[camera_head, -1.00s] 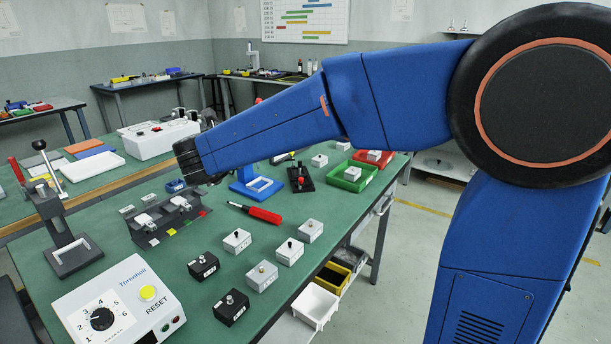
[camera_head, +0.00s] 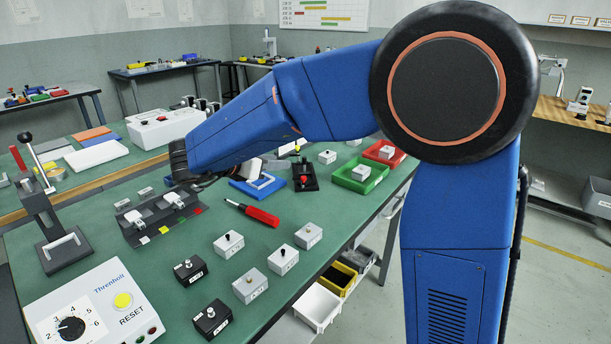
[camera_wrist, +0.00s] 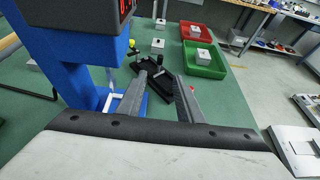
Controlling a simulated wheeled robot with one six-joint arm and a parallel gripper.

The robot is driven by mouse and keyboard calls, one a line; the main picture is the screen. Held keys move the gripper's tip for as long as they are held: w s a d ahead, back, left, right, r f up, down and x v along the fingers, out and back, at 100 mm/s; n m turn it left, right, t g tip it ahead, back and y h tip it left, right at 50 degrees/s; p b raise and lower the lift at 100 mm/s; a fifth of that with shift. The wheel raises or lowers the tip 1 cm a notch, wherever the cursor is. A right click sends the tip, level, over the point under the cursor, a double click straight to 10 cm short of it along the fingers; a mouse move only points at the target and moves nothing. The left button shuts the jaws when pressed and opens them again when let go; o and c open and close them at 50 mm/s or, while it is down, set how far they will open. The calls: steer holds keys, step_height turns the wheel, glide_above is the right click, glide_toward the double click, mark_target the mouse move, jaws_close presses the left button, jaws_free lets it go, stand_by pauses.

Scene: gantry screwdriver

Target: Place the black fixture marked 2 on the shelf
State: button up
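Two black fixtures stand upright on the green bench in the head view: one (camera_head: 189,270) farther back and one (camera_head: 212,318) nearer the front edge. Their labels are too small to read, so I cannot tell which is marked 2. A wooden-topped shelf (camera_head: 562,112) stands against the wall at far right. My gripper (camera_wrist: 164,82) is open and empty in the wrist view, its two grey fingers apart above the bench near a black tray (camera_wrist: 152,102). In the head view my arm's end hangs behind the grey rack, well away from the black fixtures, with the fingers mostly hidden.
Several grey fixtures (camera_head: 283,259) stand right of the black ones. A red screwdriver (camera_head: 258,214), the grey rack (camera_head: 160,218) and a control box (camera_head: 95,305) are nearby. Green (camera_head: 361,178) and red bins sit behind.

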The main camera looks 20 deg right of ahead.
mark_target(303, 162)
steer(key=x, duration=1.4)
steer(key=shift+w, duration=0.1)
steer(key=shift+c, duration=0.5)
jaws_close()
stand_by(0.6)
